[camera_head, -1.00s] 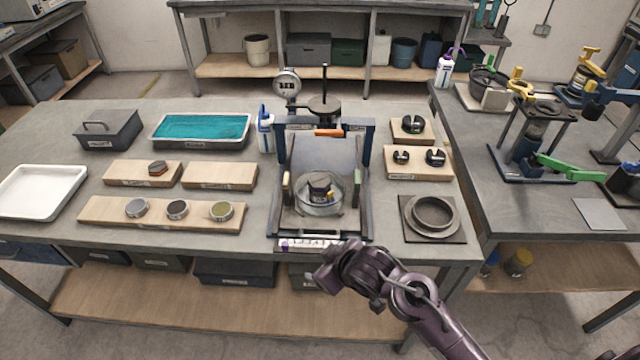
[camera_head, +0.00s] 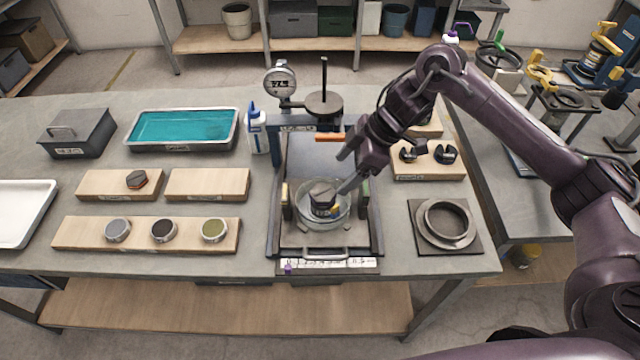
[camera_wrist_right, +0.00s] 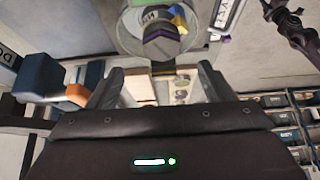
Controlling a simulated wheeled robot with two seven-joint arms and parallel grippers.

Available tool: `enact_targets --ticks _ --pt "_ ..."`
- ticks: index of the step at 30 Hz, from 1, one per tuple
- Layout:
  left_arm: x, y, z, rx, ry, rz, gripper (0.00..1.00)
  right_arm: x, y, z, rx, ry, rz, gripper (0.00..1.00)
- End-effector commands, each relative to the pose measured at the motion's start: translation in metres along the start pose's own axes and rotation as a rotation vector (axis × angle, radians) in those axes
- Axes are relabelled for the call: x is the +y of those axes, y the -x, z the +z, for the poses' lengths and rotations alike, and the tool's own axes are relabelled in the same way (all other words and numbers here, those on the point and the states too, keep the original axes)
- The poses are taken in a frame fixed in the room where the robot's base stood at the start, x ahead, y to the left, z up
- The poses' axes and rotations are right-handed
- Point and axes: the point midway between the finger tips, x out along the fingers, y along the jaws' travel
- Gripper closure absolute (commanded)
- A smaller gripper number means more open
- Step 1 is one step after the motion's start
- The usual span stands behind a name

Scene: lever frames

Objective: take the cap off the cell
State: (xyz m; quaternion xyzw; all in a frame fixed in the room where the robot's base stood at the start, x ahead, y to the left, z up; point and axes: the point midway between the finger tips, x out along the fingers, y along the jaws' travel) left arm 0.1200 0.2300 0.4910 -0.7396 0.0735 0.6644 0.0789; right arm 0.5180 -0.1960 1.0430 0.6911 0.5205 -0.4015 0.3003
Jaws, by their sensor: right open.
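The cell (camera_head: 336,212) is a round clear vessel standing in the dark frame (camera_head: 376,236). A dark faceted cap (camera_head: 320,193) shows on it, with small yellow and blue marks at its side. In the right wrist view the cap (camera_wrist_right: 163,45) lies just beyond the fingertips. My right gripper (camera_head: 343,171) is open and empty, above and right of the cap, its fingers slanting down to the left.
A dial gauge (camera_head: 279,84) and a post with a dark disc (camera_head: 324,104) stand behind the frame. Wooden boards (camera_head: 207,184) with small discs lie left, beside a teal tray (camera_head: 183,130). A ringed dish (camera_head: 446,223) sits right.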

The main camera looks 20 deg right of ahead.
Motion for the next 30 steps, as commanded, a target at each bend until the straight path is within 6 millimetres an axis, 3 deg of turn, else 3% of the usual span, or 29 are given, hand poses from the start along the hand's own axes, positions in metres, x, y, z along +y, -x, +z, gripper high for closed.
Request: enact_targets --ticks 8,15,24,30 --pt "0.004 0.013 0.023 -0.035 -0.002 0.005 0.64 -0.002 -0.031 -0.001 0.0 -0.003 -0.005 0.25" --pt "0.003 0.025 0.014 -0.024 -0.001 0.004 0.64 -0.001 -0.066 0.0 0.0 0.0 -0.002 0.25" --pt "0.001 0.025 0.003 -0.007 0.001 0.001 0.64 -0.001 -0.073 0.001 0.0 0.001 0.001 0.25" --pt "0.001 0.025 0.005 -0.01 0.002 0.001 0.64 -0.001 -0.072 0.001 0.0 0.002 0.001 0.52"
